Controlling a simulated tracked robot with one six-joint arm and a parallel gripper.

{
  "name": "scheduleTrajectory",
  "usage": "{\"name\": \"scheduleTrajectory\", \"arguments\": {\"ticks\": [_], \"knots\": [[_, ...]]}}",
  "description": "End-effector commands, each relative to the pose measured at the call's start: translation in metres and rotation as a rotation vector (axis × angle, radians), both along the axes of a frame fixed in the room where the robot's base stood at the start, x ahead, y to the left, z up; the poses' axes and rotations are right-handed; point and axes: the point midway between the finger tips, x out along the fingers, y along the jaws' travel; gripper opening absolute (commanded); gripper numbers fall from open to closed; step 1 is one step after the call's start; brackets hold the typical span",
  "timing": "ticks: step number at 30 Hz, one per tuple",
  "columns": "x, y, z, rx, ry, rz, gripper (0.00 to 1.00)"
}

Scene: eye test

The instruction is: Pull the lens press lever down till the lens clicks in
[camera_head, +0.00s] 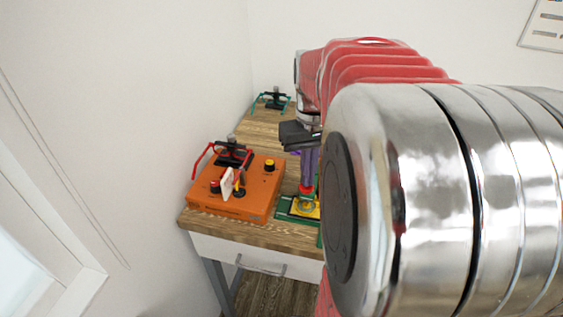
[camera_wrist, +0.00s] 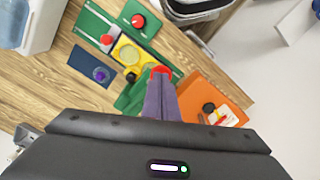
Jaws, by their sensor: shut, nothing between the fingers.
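The lens press is green, with a yellow plate (camera_wrist: 130,56) on its green base (camera_wrist: 94,26) in the wrist view. Its base also shows in the head view (camera_head: 288,216), partly hidden by my arm. A red knob (camera_wrist: 161,70), which looks like the end of the press lever, lies right at my fingertips; it also shows in the head view (camera_head: 306,189). My gripper (camera_wrist: 160,80) has purple fingers, shut and empty, pointing down at the knob. It also shows in the head view (camera_head: 307,180). I cannot tell whether the tips touch the knob. My fingers hide part of the press.
An orange box (camera_head: 235,207) with knobs and a red glasses frame (camera_head: 232,156) stands left of the press in the head view. A teal frame stand (camera_head: 272,100) is farther back. A blue mat (camera_wrist: 92,66) and a red button (camera_wrist: 139,20) show in the wrist view.

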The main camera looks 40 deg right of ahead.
Motion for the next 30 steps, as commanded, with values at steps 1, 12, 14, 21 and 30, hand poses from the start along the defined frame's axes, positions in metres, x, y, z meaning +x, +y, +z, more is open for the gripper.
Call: {"name": "scheduleTrajectory", "arguments": {"ticks": [1, 12, 14, 21, 30], "knots": [[0.0, 0.0, -0.001, 0.0, 0.0, 0.0, 0.0], [0.0, 0.0, -0.006, 0.0, 0.001, 0.0, 0.0], [0.0, 0.0, -0.006, 0.0, 0.001, 0.0, 0.0], [0.0, 0.0, -0.009, 0.0, 0.001, 0.0, 0.0], [0.0, 0.0, -0.013, 0.0, 0.001, 0.0, 0.0]]}}
